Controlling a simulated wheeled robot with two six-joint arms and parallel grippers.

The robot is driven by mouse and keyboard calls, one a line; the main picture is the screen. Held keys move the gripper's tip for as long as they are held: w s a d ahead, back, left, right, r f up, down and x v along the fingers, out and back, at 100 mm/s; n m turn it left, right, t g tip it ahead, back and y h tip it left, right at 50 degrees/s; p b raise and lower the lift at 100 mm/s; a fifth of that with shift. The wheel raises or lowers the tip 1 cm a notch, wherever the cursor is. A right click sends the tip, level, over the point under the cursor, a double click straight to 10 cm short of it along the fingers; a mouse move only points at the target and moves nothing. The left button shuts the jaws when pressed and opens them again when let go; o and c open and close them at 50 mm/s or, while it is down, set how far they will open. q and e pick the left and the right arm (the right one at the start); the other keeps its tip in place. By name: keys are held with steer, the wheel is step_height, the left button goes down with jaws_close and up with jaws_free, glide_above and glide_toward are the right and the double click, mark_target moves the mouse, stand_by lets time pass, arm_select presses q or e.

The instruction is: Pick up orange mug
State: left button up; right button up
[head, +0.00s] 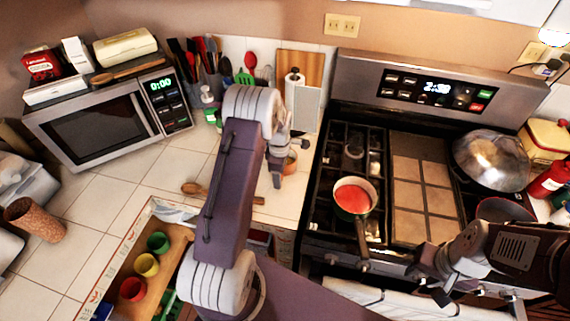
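A small orange mug (291,163) stands on the white tiled counter, left of the stove, and is partly hidden by my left gripper. My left arm rises through the middle of the head view and bends down at the top. My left gripper (285,160) is at the mug, with one finger to its left in the picture. I cannot tell whether it touches the mug or how far its fingers are apart. My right gripper (427,281) is open and empty in front of the stove at the lower right.
A paper towel holder (305,106) and utensils stand behind the mug. A wooden spoon (205,190) lies on the counter to the left. A pot with red content (353,194) sits on the stove. A wooden tray (128,268) holds coloured cups. A microwave (95,125) stands at left.

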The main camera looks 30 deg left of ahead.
arm_select(q)
jaws_close()
steer(key=shift+r, duration=0.2)
steer(key=shift+r, duration=0.6)
steer(key=r, duration=0.1)
steer(key=r+b, duration=0.1)
steer(key=shift+d+r, duration=0.2)
steer(key=shift+r, duration=0.15)
steer(key=d+r+b, duration=0.1)
steer(key=d+r, duration=0.5)
steer(key=d, duration=0.5)
steer(key=shift+s+r, duration=0.35)
steer(key=shift+r, duration=0.05)
steer(key=shift+d, duration=0.15)
